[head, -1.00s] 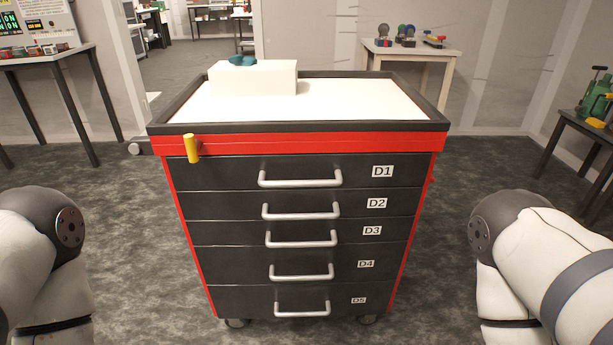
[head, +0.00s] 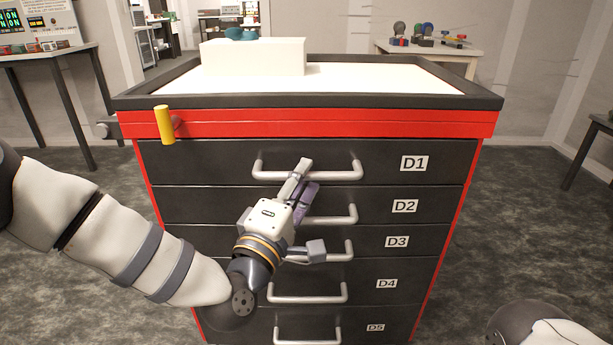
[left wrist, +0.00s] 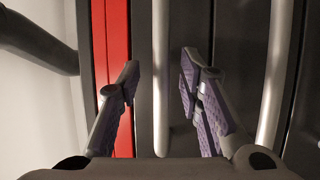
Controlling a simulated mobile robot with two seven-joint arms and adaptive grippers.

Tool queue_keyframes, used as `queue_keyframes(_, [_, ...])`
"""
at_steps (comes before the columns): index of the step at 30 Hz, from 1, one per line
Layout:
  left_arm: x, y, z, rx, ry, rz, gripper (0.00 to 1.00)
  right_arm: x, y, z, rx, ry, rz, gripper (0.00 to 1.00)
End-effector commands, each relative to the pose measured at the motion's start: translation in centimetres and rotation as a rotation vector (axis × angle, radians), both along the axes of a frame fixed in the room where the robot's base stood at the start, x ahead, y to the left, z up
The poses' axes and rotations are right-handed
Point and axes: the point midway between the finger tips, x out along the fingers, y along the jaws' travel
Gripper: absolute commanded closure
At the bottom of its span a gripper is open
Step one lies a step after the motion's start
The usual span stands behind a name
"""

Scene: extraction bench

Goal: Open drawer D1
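Drawer D1 (head: 220,163) is the top dark drawer of the red and black cabinet, and its front is flush with the others. Its silver bar handle (head: 340,176) is partly hidden by my left gripper (head: 311,206). The gripper is open in front of the upper drawers, its upper finger crossing the D1 handle in the head view. In the left wrist view the open fingers (left wrist: 160,70) have one handle bar (left wrist: 160,115) in line with the gap, touching neither finger; how deep it sits between them I cannot tell. My right gripper is out of view.
Drawer D2's handle (head: 345,213) is just below; it also seems to show in the left wrist view (left wrist: 275,80). A yellow-gripped lever (head: 165,124) sticks out at the cabinet's upper left. A white box (head: 252,57) stands on top.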

Motion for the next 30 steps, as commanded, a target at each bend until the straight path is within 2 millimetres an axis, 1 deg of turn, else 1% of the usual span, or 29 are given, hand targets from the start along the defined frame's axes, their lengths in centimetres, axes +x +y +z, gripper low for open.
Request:
queue_keyframes(1, [0.7, -0.3, 0.1, 0.001, -0.003, 0.000, 0.67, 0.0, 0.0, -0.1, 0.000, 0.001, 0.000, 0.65])
queue_keyframes(4, [1.5, -0.7, 0.3, 0.002, -0.001, -0.001, 0.67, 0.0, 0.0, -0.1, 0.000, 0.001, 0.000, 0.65])
queue_keyframes(7, [1.9, -0.8, 0.3, 0.001, 0.001, -0.001, 0.67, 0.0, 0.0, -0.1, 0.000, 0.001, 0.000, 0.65])
queue_keyframes(12, [1.8, -0.8, 0.3, 0.002, 0.001, -0.001, 0.67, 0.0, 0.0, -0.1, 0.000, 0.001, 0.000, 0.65])
queue_keyframes(13, [1.8, -0.8, 0.3, 0.002, 0.001, -0.001, 0.69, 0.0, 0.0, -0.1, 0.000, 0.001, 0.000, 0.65])
queue_keyframes(14, [1.8, -0.8, 0.3, 0.002, 0.001, -0.001, 0.76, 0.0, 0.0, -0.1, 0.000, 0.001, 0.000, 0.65])
queue_keyframes(15, [1.8, -0.8, 0.3, 0.002, 0.001, -0.001, 0.85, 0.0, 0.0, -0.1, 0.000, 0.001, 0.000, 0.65])
queue_keyframes(17, [1.8, -0.8, 0.3, 0.002, 0.001, -0.001, 0.99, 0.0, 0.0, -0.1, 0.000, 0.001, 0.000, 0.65])
queue_keyframes(18, [1.8, -0.8, 0.3, 0.002, 0.001, -0.001, 1.00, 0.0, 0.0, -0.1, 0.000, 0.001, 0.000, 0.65])
queue_keyframes(30, [1.8, -0.8, 0.3, 0.001, 0.002, -0.001, 1.00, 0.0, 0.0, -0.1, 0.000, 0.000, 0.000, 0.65])
